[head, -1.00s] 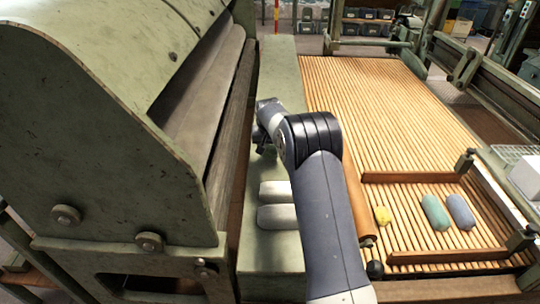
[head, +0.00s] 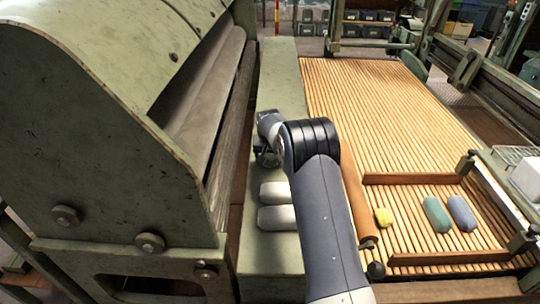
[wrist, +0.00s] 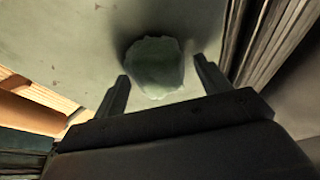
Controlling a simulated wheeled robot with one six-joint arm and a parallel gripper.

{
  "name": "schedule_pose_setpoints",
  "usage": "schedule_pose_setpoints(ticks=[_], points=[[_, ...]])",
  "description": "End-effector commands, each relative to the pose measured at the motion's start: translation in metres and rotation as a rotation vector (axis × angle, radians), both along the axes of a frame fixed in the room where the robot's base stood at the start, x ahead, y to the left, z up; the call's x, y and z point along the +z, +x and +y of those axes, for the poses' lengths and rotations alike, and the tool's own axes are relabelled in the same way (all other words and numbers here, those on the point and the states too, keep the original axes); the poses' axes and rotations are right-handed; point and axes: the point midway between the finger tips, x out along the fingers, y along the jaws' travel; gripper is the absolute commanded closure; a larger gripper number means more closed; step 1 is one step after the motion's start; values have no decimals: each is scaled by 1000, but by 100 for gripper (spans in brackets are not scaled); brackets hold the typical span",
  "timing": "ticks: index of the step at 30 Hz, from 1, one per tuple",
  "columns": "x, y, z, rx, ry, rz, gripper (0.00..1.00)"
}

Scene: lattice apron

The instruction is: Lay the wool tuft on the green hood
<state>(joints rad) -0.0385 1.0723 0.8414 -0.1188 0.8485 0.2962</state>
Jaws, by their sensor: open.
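The green hood (head: 95,130) is the large curved, worn cover at the left in the head view. My gripper (head: 267,160) is over the flat green ledge (head: 283,85) beside the hood, and my arm partly hides it. In the wrist view my gripper (wrist: 160,70) is open, its two fingers spread. A ragged, pale grey-green tuft (wrist: 156,62), seemingly the wool tuft, shows between and just beyond the fingertips, close to the green surface. The fingers do not visibly grip it. The gap between tuft and surface is unclear.
Two pale rolls (head: 277,218) lie on the ledge in front of my gripper. On the wooden lattice (head: 385,110) at the right lie a yellow lump (head: 384,217), a green roll (head: 436,214) and a blue-grey roll (head: 461,212). A wooden rail (head: 420,178) stands behind them.

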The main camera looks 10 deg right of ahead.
Motion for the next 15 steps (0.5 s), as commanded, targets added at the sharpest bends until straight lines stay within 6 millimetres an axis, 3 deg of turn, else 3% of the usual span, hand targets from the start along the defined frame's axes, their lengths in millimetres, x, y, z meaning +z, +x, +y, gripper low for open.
schedule_pose_setpoints(ticks=[7,15], points=[[14,-3,1,0,1,-2,29],[63,-23,5,0,0,-3,29]])
